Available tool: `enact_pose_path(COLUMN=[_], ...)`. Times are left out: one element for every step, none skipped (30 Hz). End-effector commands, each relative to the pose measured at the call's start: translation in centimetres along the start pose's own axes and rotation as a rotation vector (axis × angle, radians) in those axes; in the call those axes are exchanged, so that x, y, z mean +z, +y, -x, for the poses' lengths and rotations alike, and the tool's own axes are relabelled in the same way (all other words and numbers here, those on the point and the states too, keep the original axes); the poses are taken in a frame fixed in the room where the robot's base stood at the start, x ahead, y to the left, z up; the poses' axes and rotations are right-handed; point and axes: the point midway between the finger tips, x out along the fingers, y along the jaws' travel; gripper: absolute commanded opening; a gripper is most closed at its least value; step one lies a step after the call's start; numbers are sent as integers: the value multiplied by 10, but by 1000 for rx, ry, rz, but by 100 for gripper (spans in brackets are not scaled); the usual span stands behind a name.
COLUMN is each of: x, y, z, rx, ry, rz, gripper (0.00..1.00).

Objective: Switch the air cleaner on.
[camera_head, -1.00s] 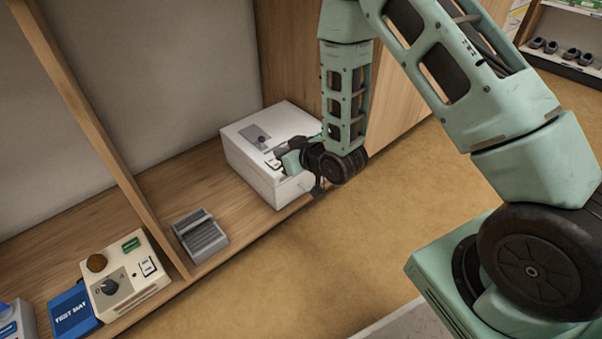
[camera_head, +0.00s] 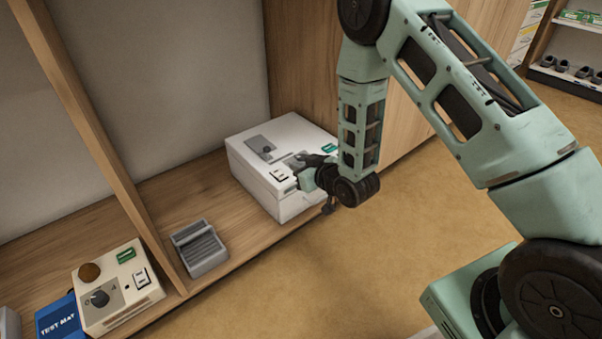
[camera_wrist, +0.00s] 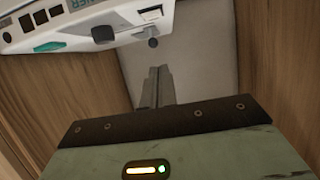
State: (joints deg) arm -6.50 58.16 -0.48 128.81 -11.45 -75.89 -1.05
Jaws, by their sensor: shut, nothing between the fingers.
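The air cleaner, a white box (camera_head: 262,192), stands on the wooden shelf against the wood side panel. Contact cannot be told.
Left of the box are a grey ribbed block (camera_head: 202,249), an upright wooden divider (camera_head: 100,140), a cream control box (camera_head: 118,290) with a knob and rocker, and a blue test mat (camera_head: 60,322). The floor in front is clear.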

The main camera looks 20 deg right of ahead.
Motion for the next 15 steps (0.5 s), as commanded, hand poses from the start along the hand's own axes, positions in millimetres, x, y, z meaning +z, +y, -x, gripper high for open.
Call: enact_pose_path(x=[4,4,4,4,4,4,5,5,4,7,16,22,25,28,32], y=[0,0,0,0,-1,-1,-1,-1,0,0,0,0,0,0,0], z=[-14,-20,-28,-35,-41,-50,-56,-62,-69,-73,-72,-73,-74,-75,-75], rx=[-1,-1,-1,-1,-2,-2,-2,-1,-1,0,0,0,0,0,0], ry=[4,5,4,4,4,4,4,4,3,1,-3,-3,-3,-2,-1], rz=[2,2,2,2,1,1,1,1,1,1,0,0,0,0,0], gripper=[0,0,0,0,0,0,0,0,0,0,0,0,0,0,0])
